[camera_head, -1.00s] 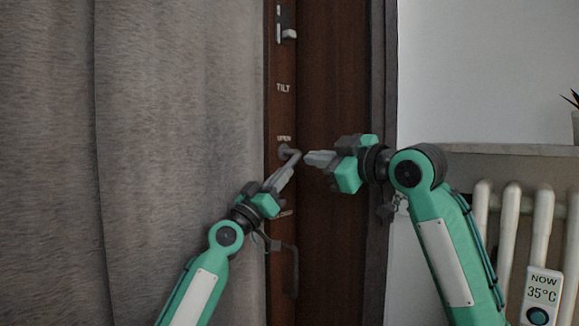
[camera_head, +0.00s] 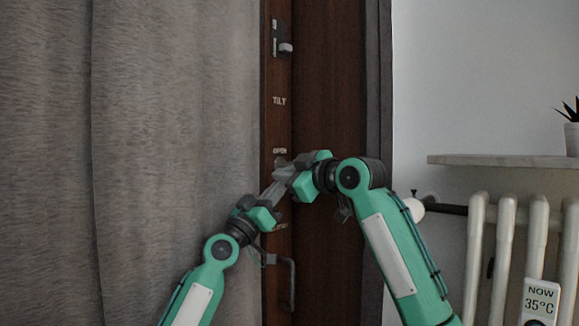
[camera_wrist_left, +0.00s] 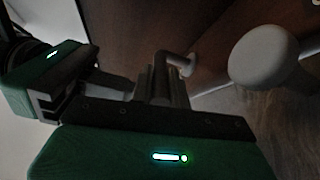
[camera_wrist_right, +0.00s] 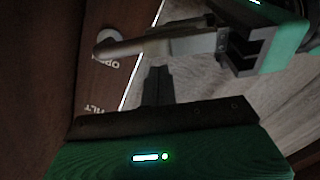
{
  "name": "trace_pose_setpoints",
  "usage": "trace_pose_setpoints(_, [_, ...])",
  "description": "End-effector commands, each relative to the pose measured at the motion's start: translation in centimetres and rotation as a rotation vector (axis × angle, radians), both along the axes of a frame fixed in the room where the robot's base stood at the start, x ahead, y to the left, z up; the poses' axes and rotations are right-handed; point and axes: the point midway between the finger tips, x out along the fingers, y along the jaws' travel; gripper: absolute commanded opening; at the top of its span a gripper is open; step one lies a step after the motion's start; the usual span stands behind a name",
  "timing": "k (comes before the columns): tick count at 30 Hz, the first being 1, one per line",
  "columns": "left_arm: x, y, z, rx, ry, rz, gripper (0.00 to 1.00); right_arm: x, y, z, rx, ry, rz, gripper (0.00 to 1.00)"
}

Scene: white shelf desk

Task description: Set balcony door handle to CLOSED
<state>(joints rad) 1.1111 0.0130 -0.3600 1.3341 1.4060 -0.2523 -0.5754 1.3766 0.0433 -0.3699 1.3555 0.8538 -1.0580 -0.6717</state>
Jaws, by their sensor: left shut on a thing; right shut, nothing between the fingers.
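The balcony door handle shows in the left wrist view as a grey bent bar (camera_wrist_left: 180,62) on the brown door frame, and in the right wrist view as a bar (camera_wrist_right: 140,46) beside the OPEN label. My left gripper (camera_head: 280,176) is shut on the handle's bar, seen also in the right wrist view (camera_wrist_right: 222,46). My right gripper (camera_head: 288,172) is shut and empty, its fingertips (camera_wrist_right: 155,72) close beside the bar; I cannot tell whether they touch it. In the head view the grippers hide most of the handle.
A grey curtain (camera_head: 170,120) hangs on the left. A latch (camera_head: 282,42) sits high on the frame and a lower pull handle (camera_head: 289,283) below. A radiator (camera_head: 506,250) and a shelf (camera_head: 490,160) stand at right. A pale rounded knob (camera_wrist_left: 262,55) shows in the left wrist view.

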Motion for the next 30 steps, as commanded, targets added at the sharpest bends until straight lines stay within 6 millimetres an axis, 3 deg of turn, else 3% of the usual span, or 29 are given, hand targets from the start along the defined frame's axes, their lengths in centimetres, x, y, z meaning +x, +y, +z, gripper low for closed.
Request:
trace_pose_setpoints(26, [0.1, 0.0, -0.4, 0.003, 0.004, 0.001, 0.00, 1.4, -0.8, -2.4, -0.002, 0.005, -0.004, 0.00])
trace_pose_setpoints(27, [0.1, 0.0, -0.3, 0.002, 0.004, 0.001, 0.19, 1.5, -0.8, -2.4, -0.002, 0.006, -0.004, 0.00])
trace_pose_setpoints(30, [0.0, 0.0, -0.2, 0.001, 0.002, 0.000, 0.39, 1.5, -0.9, -2.5, -0.003, 0.007, -0.005, 0.00])
